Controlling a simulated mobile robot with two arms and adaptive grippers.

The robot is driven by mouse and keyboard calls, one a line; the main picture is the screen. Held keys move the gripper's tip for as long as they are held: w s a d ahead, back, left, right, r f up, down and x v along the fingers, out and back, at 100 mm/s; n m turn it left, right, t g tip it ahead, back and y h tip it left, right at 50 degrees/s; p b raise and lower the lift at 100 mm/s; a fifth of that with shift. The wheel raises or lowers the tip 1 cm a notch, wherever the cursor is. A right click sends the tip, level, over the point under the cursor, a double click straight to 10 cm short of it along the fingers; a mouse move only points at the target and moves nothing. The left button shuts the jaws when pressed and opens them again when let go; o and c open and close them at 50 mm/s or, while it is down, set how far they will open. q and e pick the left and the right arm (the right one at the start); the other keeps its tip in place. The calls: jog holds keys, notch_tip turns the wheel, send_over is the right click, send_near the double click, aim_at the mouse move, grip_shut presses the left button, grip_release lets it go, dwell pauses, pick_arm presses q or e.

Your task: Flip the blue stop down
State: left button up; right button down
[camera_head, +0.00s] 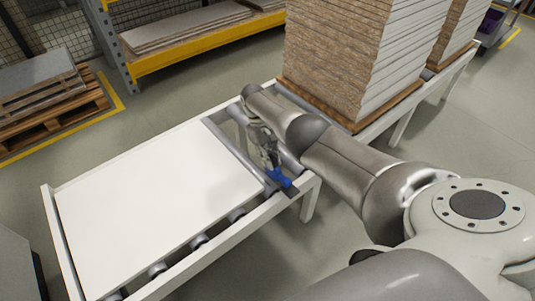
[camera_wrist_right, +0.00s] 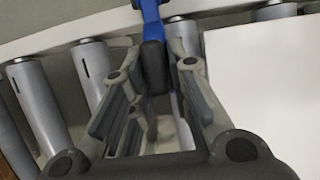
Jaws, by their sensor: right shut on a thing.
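The blue stop (camera_head: 279,178) is at the right end of the roller conveyor's near rail, beside the white board. In the right wrist view the blue stop (camera_wrist_right: 152,12) comes down from the top edge, and its dark end lies between my fingers. My right gripper (camera_head: 270,163) reaches down to the stop from above. In the right wrist view my right gripper (camera_wrist_right: 153,75) has its fingers on both sides of the stop's dark end, shut on it. My left gripper is not in view.
A white board (camera_head: 155,205) lies on the roller conveyor (camera_head: 178,278). A tall stack of boards (camera_head: 335,60) stands on a second conveyor behind. A pallet with boards (camera_head: 50,95) is at far left, near a yellow shelf (camera_head: 205,42). The floor in front of the conveyor is clear.

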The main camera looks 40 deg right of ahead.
jog(key=shift+a+f, duration=0.1)
jog(key=c, duration=1.4)
grip_release()
jog(key=shift+c, duration=0.2)
jog(key=v, duration=0.7)
jog(key=shift+r, duration=0.25)
